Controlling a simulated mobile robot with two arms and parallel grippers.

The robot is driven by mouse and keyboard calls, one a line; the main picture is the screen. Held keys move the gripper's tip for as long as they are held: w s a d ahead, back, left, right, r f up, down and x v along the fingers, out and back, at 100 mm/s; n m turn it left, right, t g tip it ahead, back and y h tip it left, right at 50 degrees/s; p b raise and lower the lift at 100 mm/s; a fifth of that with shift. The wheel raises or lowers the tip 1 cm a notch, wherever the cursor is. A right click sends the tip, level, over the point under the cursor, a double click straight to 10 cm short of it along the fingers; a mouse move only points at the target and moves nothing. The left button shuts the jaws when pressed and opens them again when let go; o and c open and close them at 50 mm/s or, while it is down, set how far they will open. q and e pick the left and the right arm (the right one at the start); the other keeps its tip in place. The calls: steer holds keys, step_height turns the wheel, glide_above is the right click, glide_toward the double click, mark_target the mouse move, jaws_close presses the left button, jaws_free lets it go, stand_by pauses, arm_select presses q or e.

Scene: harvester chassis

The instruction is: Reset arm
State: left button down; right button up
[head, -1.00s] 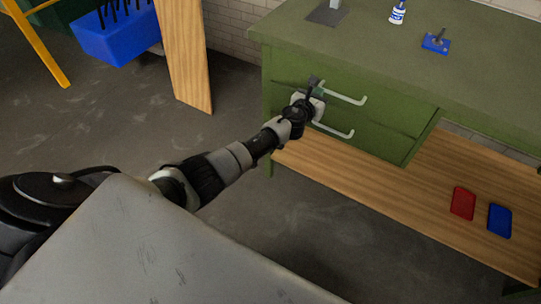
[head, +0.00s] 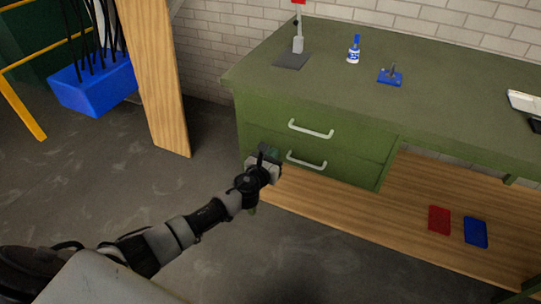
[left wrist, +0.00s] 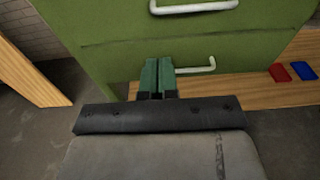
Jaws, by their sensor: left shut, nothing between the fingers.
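My left arm comes in from the lower left in the head view. Its gripper (head: 272,156) is near the left end of the green workbench (head: 330,90), in front of the lower drawer. In the left wrist view the two green fingers (left wrist: 157,76) are together with nothing between them. The upper drawer handle (head: 310,131) and the lower drawer handle (head: 307,162) are white bars. The lower handle also shows just right of the fingertips in the left wrist view (left wrist: 196,69). Both drawers look shut. My right gripper is not in view.
A red item (head: 439,220) and a blue item (head: 475,232) lie on the wooden lower shelf (head: 400,225). A wooden board (head: 153,80) stands at left. The floor (head: 90,180) before it is clear.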

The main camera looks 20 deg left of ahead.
arm_select(q)
steer(key=s+a+f+n+g+y+p, duration=0.15)
steer(key=s+f+n+g, duration=0.25)
steer(key=s+f+n, duration=0.8)
steer(key=s+a+f+n+g, duration=0.2)
steer(key=s+f+n+g, duration=0.35)
steer(key=s+f, duration=0.8)
steer(key=s+d+f+n+g, duration=0.1)
steer(key=s+f+n, duration=0.3)
steer(key=s, duration=0.6)
steer(key=s+d+f+n+g, duration=0.1)
steer(key=s+f+n+g, duration=0.2)
steer(key=s+f+n, duration=0.2)
steer(key=s+d+f+n+g+p, duration=0.1)
steer(key=s+f+n, duration=0.4)
steer(key=s, duration=0.9)
steer(key=shift+s+d+n+g+h, duration=0.3)
steer(key=shift+n+g, duration=0.25)
steer(key=shift+n, duration=0.7)
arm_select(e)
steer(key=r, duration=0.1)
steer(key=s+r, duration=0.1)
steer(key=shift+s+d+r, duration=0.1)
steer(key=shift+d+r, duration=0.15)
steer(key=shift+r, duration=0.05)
arm_select(q)
steer(key=shift+f, duration=0.1)
